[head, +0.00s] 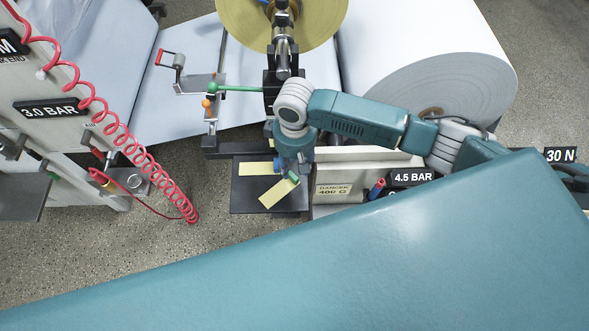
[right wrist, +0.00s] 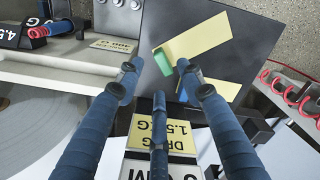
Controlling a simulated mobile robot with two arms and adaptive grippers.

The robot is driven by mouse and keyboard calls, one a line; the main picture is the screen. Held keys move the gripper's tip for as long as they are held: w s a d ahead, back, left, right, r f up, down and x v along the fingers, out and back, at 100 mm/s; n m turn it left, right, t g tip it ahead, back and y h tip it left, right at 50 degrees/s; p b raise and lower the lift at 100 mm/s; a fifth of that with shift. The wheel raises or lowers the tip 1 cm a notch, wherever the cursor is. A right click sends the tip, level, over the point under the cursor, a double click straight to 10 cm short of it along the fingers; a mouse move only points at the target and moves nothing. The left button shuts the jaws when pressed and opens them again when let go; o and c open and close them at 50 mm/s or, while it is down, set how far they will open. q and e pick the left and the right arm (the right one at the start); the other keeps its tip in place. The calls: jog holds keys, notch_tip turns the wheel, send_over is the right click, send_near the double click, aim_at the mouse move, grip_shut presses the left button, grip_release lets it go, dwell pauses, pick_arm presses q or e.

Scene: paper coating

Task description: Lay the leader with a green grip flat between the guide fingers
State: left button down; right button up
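The leader with the green grip is a pale yellow strip (head: 277,194) lying slantwise on a dark plate (head: 240,203). Its green grip (head: 293,177) is at the strip's upper right end. In the right wrist view the green grip (right wrist: 163,62) and its strip (right wrist: 203,35) show on the plate. My right gripper (head: 287,168) is above the plate. In the right wrist view its fingers (right wrist: 157,73) are spread, with the green grip showing between their tips and nothing held. I cannot single out the guide fingers. My left gripper is not in view.
A second yellow strip (head: 256,169) lies on the plate; its end shows near a finger in the wrist view (right wrist: 222,87). Large paper rolls (head: 440,75) and a yellow roll (head: 235,22) stand behind. A red coiled hose (head: 125,140) hangs at left.

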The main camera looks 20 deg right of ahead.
notch_tip(320, 180, up, 8)
dwell(0.7)
